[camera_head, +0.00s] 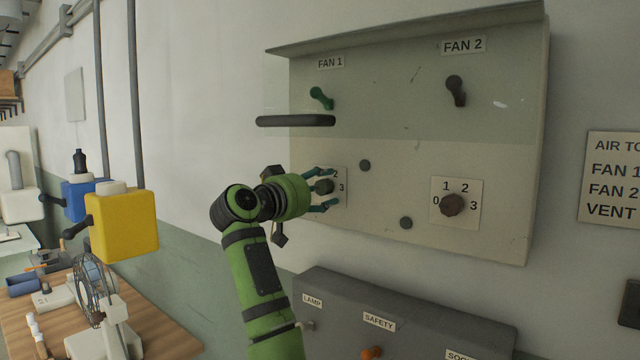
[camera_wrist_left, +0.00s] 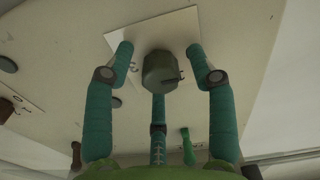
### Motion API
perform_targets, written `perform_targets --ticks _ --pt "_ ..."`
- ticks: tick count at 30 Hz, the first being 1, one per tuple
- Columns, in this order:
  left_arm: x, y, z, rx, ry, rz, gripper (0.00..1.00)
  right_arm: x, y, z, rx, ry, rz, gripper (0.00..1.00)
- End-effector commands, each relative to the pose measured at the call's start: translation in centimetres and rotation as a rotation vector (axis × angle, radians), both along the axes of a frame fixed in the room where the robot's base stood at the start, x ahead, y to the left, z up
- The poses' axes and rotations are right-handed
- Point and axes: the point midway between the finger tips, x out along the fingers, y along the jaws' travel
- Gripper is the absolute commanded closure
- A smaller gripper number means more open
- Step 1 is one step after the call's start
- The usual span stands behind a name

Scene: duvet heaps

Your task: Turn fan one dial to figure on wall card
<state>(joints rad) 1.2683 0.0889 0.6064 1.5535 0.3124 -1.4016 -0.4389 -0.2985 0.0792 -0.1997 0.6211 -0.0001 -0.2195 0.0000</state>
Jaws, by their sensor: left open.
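The fan one dial (camera_head: 324,187) is a dark green knob on a white plate, under the FAN 1 label, on the beige panel (camera_head: 470,125). My left gripper (camera_head: 322,188) is open, its teal fingers spread around the dial. In the left wrist view the dial (camera_wrist_left: 160,70) sits between the fingers of the left gripper (camera_wrist_left: 160,55), with small gaps at both sides. The gripper hides part of the plate; 2 and 3 show. The wall card (camera_head: 608,178) at the right edge lists FAN 1, FAN 2 and VENT; its figures are cut off. My right gripper is not in view.
A green FAN 1 switch (camera_head: 321,98) and a dark bar (camera_head: 295,121) are above the gripper. The brown fan two dial (camera_head: 452,205) is to the right. A grey box (camera_head: 400,315) is below. A yellow box (camera_head: 123,226) hangs at left.

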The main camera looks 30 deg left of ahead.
Motion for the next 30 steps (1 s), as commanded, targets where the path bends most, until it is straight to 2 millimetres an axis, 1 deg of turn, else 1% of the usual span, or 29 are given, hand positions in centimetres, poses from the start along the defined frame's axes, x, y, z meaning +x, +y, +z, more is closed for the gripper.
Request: perform_targets --ticks 4,5,6,9,16,20,26,30 --pt "0.0 0.0 -0.1 0.0 0.001 0.0 0.44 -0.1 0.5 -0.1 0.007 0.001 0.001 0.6" --pt "0.0 0.0 -0.1 0.0 0.001 0.0 0.48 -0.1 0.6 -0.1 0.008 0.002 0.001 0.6" --pt "0.0 0.0 -0.1 0.0 0.001 0.0 0.64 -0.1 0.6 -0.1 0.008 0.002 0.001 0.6" --pt "0.0 0.0 -0.1 0.0 0.001 0.0 1.0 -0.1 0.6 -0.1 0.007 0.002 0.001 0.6" --pt "0.0 0.0 -0.2 0.003 0.004 -0.001 1.0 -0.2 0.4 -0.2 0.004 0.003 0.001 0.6" --pt "0.0 0.0 -0.4 0.024 0.004 0.0 1.0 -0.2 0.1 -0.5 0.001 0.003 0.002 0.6" --pt "0.0 0.1 -0.8 0.114 0.001 0.0 1.0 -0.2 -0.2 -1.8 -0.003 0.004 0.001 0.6" --pt "0.0 0.2 -0.9 0.22 -0.005 0.0 1.0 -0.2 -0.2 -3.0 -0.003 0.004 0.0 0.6"
